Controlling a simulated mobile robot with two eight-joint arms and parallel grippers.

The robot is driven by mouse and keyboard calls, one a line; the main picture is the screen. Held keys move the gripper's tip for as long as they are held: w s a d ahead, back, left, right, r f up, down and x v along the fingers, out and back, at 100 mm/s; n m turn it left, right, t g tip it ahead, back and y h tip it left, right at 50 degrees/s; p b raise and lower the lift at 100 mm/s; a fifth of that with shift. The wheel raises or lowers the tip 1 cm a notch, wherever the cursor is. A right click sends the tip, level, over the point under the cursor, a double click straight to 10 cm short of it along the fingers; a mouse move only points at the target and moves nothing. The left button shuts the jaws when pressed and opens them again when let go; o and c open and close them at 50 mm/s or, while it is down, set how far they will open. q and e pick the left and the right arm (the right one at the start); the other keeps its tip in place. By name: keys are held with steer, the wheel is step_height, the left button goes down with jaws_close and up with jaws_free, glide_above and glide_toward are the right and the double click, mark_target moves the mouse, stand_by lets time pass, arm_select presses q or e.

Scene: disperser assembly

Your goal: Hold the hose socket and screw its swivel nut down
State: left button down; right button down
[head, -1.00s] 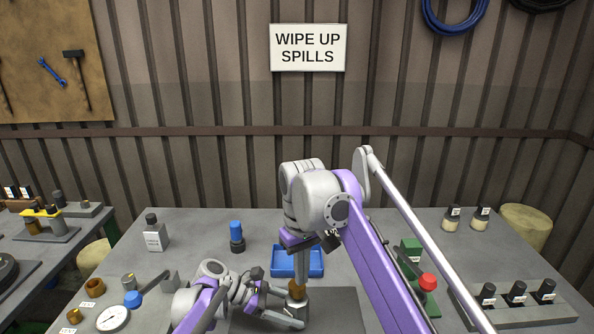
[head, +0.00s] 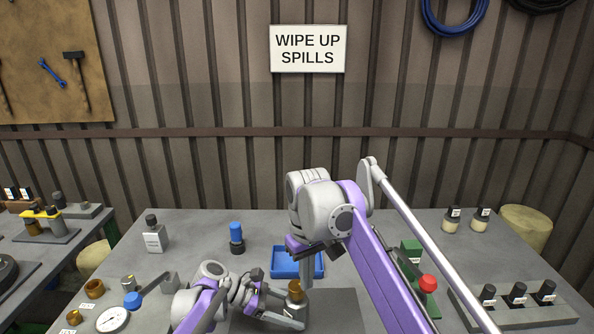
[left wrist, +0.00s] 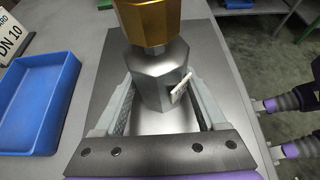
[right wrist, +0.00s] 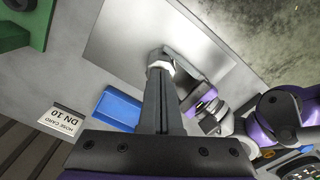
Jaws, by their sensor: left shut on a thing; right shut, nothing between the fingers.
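The hose socket (left wrist: 160,80) is a grey hexagonal body with a small white tag, upright between the fingers of my left gripper (left wrist: 160,105). In the head view my left gripper (head: 293,314) is low at the front, shut on it. The brass swivel nut (left wrist: 148,22) sits on top of the socket; it also shows in the head view (head: 296,291). I cannot tell how tightly it sits. My right gripper (head: 307,283) is shut and empty, pointing down just behind and right of the nut. In the right wrist view its closed fingers (right wrist: 161,78) partly cover the socket.
A blue tray (head: 297,263) lies behind the work spot, on the grey bench. A dark metal plate (head: 340,306) lies under the socket. A green stand with a red knob (head: 427,283) is to the right. A gauge (head: 112,319) and brass fittings lie at left.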

steer(key=shift+f, duration=1.7)
steer(key=shift+w+a, duration=0.25)
steer(key=shift+w, duration=0.05)
steer(key=shift+s+a, duration=0.15)
steer(key=shift+a, duration=0.2)
step_height(320, 180, up, 6)
steer(key=shift+s+d, duration=0.25)
steer(key=shift+s, duration=0.1)
stand_by(0.5)
